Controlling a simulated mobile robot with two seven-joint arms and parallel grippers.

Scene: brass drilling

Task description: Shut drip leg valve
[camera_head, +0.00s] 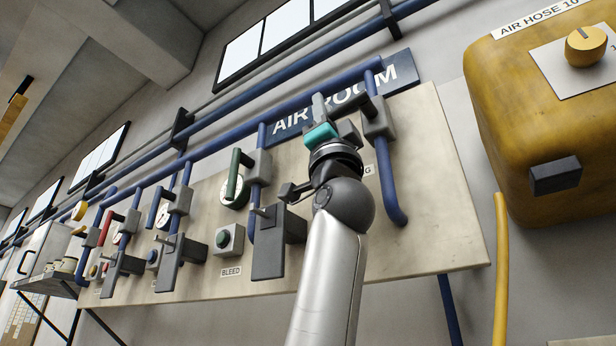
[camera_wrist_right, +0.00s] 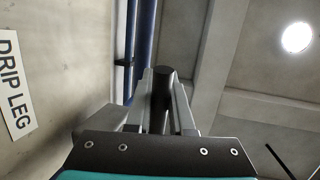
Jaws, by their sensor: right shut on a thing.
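The drip leg valve shows at the right end of the pipe board, with a grey body (camera_head: 381,128) on a blue drain pipe (camera_head: 388,185) that hooks at its lower end. Its dark handle (camera_wrist_right: 163,88) stands between my right gripper's fingers in the right wrist view. My right gripper (camera_head: 334,112), with a teal band, is at the valve and shut on this handle. The arm and gripper hide part of the valve. The "DRIP LEG" label (camera_wrist_right: 16,86) is at the left of the wrist view. My left gripper is not in view.
Other valves with green (camera_head: 234,172) and red (camera_head: 105,228) handles, gauges, and grey brackets (camera_head: 278,240) line the board to the left. A large yellow tank (camera_head: 520,110) stands at the right, with a yellow hose (camera_head: 501,265) below. Blue pipes run above the board.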

